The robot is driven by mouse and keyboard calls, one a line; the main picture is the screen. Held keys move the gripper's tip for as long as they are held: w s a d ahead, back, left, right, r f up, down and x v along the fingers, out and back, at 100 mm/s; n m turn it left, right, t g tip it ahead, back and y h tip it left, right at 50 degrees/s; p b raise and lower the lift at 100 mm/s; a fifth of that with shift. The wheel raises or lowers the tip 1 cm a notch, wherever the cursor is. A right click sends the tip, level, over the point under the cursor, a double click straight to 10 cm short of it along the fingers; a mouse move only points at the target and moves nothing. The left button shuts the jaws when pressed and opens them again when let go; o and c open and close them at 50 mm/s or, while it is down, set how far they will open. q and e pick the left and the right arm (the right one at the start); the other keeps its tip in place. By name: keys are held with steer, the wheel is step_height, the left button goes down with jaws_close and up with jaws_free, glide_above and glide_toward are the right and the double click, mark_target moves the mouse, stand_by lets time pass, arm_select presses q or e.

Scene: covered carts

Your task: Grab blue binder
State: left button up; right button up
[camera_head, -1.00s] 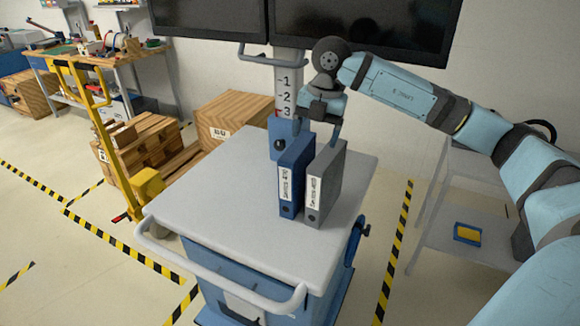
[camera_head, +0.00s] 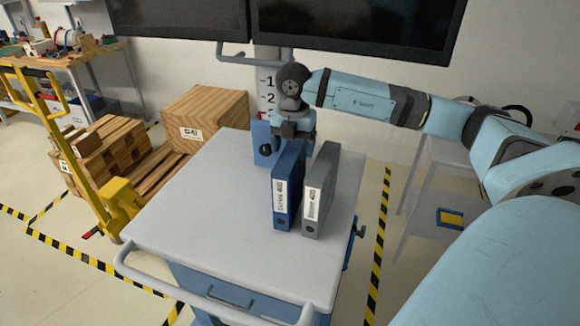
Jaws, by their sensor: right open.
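The blue binder (camera_head: 287,188) stands upright on the grey top of the cart (camera_head: 205,205), its labelled spine facing me. A grey binder (camera_head: 320,192) stands upright close beside it on the right. My right gripper (camera_head: 294,140) points down at the far upper end of the blue binder. It is open, its fingertips are partly hidden behind the binder tops, and I cannot tell whether they touch the blue binder. My left gripper is not in view.
Two dark monitors (camera_head: 355,28) on a numbered column (camera_head: 267,90) stand behind the cart. A yellow pallet truck (camera_head: 120,205) with wooden crates (camera_head: 205,118) is at left. A grey shelf cart with a blue and yellow item (camera_head: 450,217) is at right. The cart top's left half is clear.

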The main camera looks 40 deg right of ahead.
mark_target(290, 153)
steer(key=shift+f, duration=0.3)
steer(key=f, duration=0.1)
steer(key=f+p, duration=0.1)
steer(key=f, duration=0.1)
steer(key=shift+w+a+f, duration=0.25)
steer(key=shift+f, duration=0.55)
steer(key=c, duration=0.7)
jaws_close()
